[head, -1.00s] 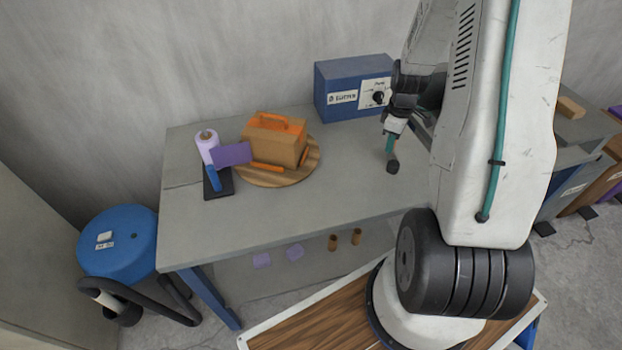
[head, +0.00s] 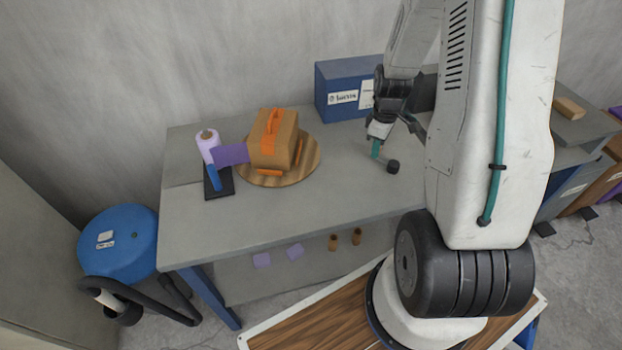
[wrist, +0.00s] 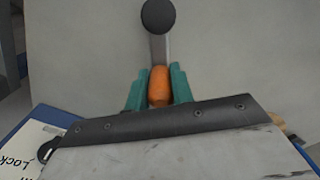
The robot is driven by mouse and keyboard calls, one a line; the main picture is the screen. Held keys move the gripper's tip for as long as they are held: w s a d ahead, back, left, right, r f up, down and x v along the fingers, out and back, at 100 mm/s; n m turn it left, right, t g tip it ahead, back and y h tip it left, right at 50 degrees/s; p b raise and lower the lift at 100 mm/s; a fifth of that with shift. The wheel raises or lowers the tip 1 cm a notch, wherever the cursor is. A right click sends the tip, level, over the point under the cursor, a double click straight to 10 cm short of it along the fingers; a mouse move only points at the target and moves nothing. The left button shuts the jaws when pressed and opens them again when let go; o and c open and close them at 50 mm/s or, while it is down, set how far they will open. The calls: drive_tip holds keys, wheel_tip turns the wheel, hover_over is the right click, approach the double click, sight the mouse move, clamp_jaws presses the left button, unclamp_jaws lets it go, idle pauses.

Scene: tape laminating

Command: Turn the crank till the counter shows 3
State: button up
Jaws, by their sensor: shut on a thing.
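The crank's orange grip (wrist: 158,86) sits between the two teal fingers of my gripper (wrist: 158,92) in the wrist view. A grey crank arm (wrist: 160,48) runs from it to a round black hub (wrist: 158,16). In the head view the hub (head: 393,166) stands on the table's right part, with my gripper (head: 377,150) just behind and left of it. A cardboard box (head: 275,140) with an orange handle on top stands on a round wooden turntable (head: 313,160). A purple strip (head: 231,154) reaches from a lilac roll (head: 207,140) to the box. I see no readable counter figure.
A blue case (head: 337,108) with labels stands at the table's back; my arm covers its right part. A labelled blue corner shows in the wrist view (wrist: 42,118). The grey table (head: 310,200) is clear in front. A blue drum (head: 118,232) stands on the floor at left.

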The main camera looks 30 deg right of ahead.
sight(374, 176)
idle(0.3)
drive_tip(key=shift+s+a, duration=0.45)
drive_tip(key=shift+a, duration=0.2)
drive_tip(key=shift+s+a, duration=0.45)
drive_tip(key=shift+a, duration=0.2)
drive_tip(key=shift+s+a, duration=0.35)
drive_tip(key=shift+s, duration=0.3)
drive_tip(key=shift+s+a, duration=0.3)
drive_tip(key=shift+s, duration=0.5)
